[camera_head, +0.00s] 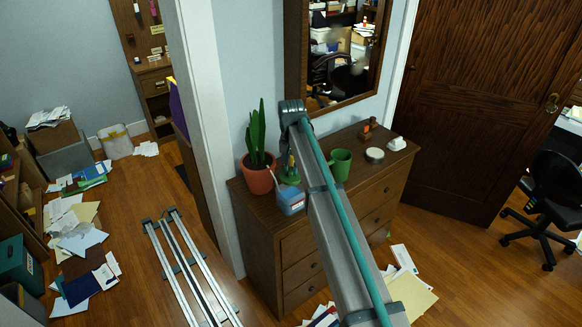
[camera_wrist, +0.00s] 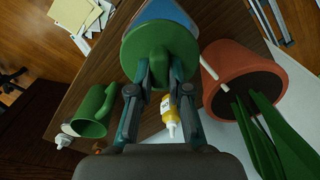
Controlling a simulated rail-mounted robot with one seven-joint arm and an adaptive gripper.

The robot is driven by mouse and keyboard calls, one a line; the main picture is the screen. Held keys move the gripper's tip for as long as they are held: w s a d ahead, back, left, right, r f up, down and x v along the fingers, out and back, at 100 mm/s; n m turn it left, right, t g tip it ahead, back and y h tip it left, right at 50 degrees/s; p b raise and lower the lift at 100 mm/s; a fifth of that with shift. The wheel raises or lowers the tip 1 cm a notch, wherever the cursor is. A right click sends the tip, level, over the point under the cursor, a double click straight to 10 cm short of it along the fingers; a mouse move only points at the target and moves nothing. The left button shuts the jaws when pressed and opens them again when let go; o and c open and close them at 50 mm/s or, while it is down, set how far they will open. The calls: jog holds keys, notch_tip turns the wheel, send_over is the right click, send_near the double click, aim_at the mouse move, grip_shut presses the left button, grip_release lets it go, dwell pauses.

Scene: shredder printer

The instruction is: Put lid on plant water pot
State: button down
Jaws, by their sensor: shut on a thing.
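The lid is a green disc with a raised knob (camera_wrist: 158,48). My gripper (camera_wrist: 160,72) is shut on the knob. In the head view the lid (camera_head: 289,180) shows just behind the blue pot (camera_head: 291,203), partly hidden by my arm. The blue pot stands at the dresser's front left and has a white label. In the wrist view the blue pot (camera_wrist: 175,9) shows only partly beyond the lid, which overlaps it. I cannot tell the gap between lid and pot. My gripper (camera_head: 290,163) is partly hidden by my arm in the head view.
A terracotta pot (camera_head: 258,178) with a tall green plant stands left of the blue pot. A green mug (camera_head: 340,163), a round tin (camera_head: 374,155) and small items stand on the dresser (camera_head: 262,222). A yellow bottle (camera_wrist: 168,108) stands near the gripper. A mirror (camera_head: 340,55) hangs behind.

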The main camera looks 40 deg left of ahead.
jog(key=shift+f+b, duration=0.6)
jog(key=shift+f, duration=1.5)
jog(key=shift+f+b, duration=0.3)
jog(key=shift+f, duration=0.7)
jog(key=c, duration=1)
grip_release()
jog(key=shift+r, duration=0.1)
